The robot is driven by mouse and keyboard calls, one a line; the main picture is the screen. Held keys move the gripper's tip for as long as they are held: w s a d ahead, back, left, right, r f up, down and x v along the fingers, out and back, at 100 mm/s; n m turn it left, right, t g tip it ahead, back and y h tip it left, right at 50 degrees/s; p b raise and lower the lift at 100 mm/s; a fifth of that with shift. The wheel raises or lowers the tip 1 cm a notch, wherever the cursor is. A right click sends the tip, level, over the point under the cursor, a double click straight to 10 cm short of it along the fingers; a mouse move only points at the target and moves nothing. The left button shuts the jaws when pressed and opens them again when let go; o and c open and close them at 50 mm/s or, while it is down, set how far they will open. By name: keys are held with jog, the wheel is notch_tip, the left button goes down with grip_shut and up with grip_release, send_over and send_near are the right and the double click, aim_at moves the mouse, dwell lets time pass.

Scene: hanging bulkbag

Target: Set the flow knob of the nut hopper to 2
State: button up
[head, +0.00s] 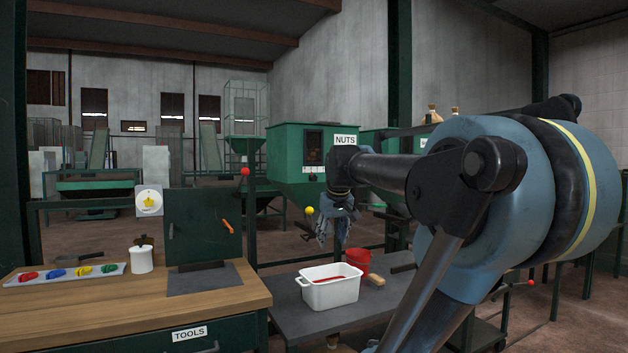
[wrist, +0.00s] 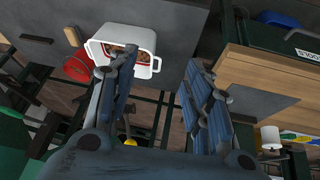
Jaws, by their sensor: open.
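The nut hopper (head: 285,150) is a green box with a NUTS label and a dark window, in the middle of the head view. On its front, below the window, is a small pale scale strip (head: 313,169) with a dark knob-like part (head: 312,178) at it. The scale's digits and the setting are too small to read. My gripper (head: 332,238) hangs fingers down in front of and below the hopper's right side, apart from the scale. In the wrist view my gripper (wrist: 160,80) is open with nothing between its fingers. The hopper front is not clearly visible there.
A white tub (head: 330,291) stands on the grey table below my gripper, with a red bucket (head: 357,262) and a sponge (head: 377,280) beside it. A wooden tool bench (head: 130,310) stands at left.

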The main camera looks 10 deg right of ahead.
jog(key=w+r+n+t, duration=0.1)
jog(key=w+r+t, duration=0.1)
jog(key=w+r, duration=1.05)
jog(key=w+r+n+t, duration=0.2)
jog(key=w+r, duration=0.8)
jog(key=r, duration=0.5)
send_near(314, 176)
jog(key=x, duration=0.9)
jog(key=shift+w+f, duration=0.2)
jog(key=shift+w, duration=0.05)
grip_shut()
